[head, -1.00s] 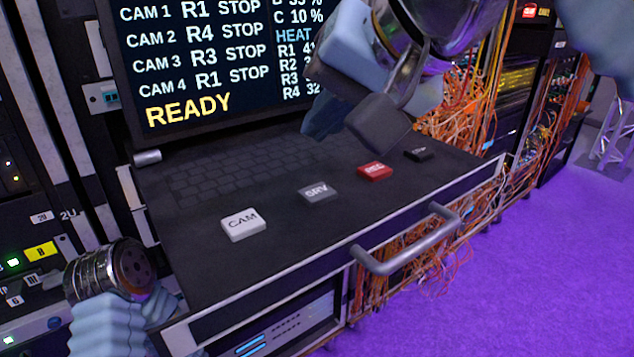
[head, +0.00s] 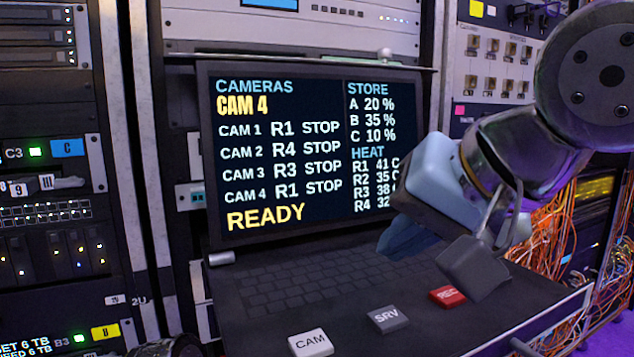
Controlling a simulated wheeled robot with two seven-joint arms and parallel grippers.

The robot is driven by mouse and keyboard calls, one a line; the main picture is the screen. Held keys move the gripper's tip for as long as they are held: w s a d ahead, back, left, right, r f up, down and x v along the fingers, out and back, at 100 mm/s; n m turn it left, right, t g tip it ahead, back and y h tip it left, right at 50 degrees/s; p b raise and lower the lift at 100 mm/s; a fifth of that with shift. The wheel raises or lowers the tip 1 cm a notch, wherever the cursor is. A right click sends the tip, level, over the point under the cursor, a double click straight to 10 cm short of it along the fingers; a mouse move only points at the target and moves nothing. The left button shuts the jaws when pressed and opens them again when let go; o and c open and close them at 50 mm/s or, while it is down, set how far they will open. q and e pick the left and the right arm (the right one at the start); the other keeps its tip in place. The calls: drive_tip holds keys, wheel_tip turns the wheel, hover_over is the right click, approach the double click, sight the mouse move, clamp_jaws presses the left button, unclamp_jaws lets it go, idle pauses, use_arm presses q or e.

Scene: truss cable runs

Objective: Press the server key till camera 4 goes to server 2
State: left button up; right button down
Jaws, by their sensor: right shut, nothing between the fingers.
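The screen (head: 290,160) shows CAM 4 as the chosen camera, CAM 4 at R1 STOP, and READY in yellow. The grey SRV key (head: 387,319) sits on the black console deck between the white CAM key (head: 310,342) and the red REC key (head: 447,296). My right gripper (head: 425,262) is shut and empty. It hangs above the deck, over the far side of the SRV and REC keys and in front of the screen's lower right corner. It covers part of the HEAT list. My left gripper is not in view; only a piece of my left arm shows at the bottom edge.
A flat keyboard (head: 285,287) lies behind the keys. Server racks (head: 50,190) stand on the left. Loose orange cables (head: 555,230) hang on the right beside the console. The space above the CAM key is clear.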

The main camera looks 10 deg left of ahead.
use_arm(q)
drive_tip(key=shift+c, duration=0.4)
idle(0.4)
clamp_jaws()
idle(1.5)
